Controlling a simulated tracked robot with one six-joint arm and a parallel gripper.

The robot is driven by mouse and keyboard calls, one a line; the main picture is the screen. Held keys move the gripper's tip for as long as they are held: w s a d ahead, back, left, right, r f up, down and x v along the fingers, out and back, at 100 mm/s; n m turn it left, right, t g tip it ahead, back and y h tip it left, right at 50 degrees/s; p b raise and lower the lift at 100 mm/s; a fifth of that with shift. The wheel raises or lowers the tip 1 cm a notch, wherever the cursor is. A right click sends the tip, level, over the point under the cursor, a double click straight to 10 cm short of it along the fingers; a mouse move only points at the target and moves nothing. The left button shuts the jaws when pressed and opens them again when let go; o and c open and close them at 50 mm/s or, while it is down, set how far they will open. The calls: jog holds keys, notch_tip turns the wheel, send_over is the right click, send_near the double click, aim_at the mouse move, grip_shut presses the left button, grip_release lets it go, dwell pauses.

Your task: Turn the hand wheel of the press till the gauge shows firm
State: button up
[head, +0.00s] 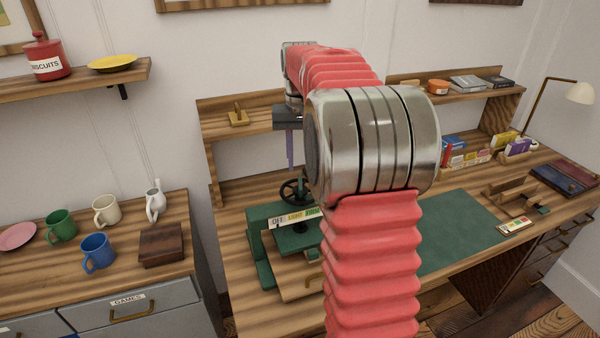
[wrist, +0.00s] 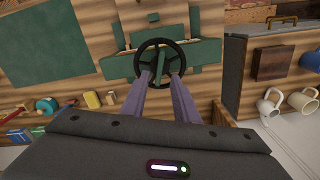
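The green press (head: 262,250) stands on the desk, with its black hand wheel (head: 293,191) on top. The gauge (head: 290,218) is a strip on the press front with white, yellow and green zones; OFF and LIGHT can be made out, but the green zone's word and any pointer are too small to tell. My gripper (head: 290,168) points down just above the wheel, its purple fingers apart. In the wrist view my gripper (wrist: 162,78) has a clear gap between its fingers, with the wheel (wrist: 160,62) beyond the tips. Nothing is held. My arm hides the press's right side.
A green mat (head: 460,232) lies right of the press. A desk shelf (head: 235,130) rises behind it. Mugs, including a blue mug (head: 97,252), and a dark wooden box (head: 161,245) stand on the left cabinet. A wooden stand (head: 520,190) and a lamp (head: 578,93) are at right.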

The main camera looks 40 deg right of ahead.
aim_at(300, 181)
notch_tip(300, 181, up, 8)
dwell(0.4)
jog(key=shift+f, duration=0.15)
dwell(0.8)
jog(key=s+a+n+t, duration=0.2)
jog(key=s+a, duration=0.3)
jog(key=a, duration=0.3)
jog(key=s+a+n+t, duration=0.1)
jog(key=s+a, duration=0.5)
jog(key=a, duration=0.2)
jog(key=s+a+f+n+t, duration=0.2)
jog(key=s+a+f+n, duration=0.1)
jog(key=s+a+f, duration=0.6)
jog(key=s, duration=0.3)
jog(key=shift+s+a+f+n+t, duration=0.15)
jog(key=shift+s+f+n+t, duration=0.05)
jog(key=shift+s+n+t, duration=0.1)
jog(key=shift+o, duration=0.5)
